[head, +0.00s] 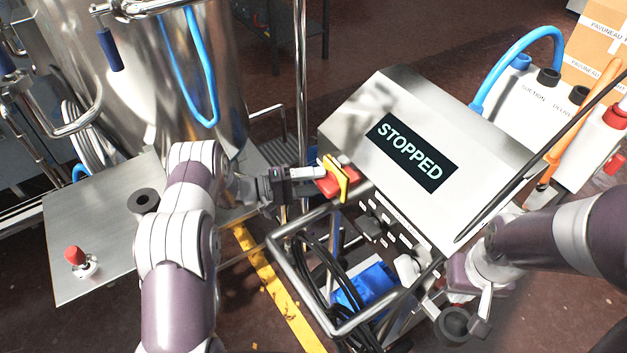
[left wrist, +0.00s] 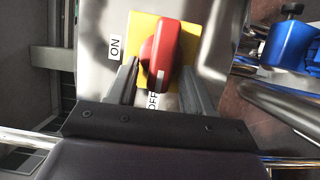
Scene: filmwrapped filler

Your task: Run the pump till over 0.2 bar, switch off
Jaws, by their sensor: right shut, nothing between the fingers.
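The pump's control box has a dark display (head: 411,152) reading "STOPPED". On its left side is a red rotary switch (head: 328,184) on a yellow plate (head: 341,178). In the left wrist view the red handle (left wrist: 162,50) has a white mark toward the "OFF" label (left wrist: 154,102); an "ON" label (left wrist: 116,48) sits to the left. My left gripper (head: 316,175) is at the switch, its open fingers (left wrist: 158,92) on either side of the handle, with gaps showing. My right gripper (head: 484,302) is shut and empty, low at the right, partly hidden by its wrist.
A steel tank (head: 150,75) stands at the left, beside a steel table (head: 105,240) with a red-topped fitting (head: 77,257). A tubular frame (head: 290,235) with black cables stands below the box. A white unit (head: 535,95) with hoses and a carton (head: 600,40) are at the right.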

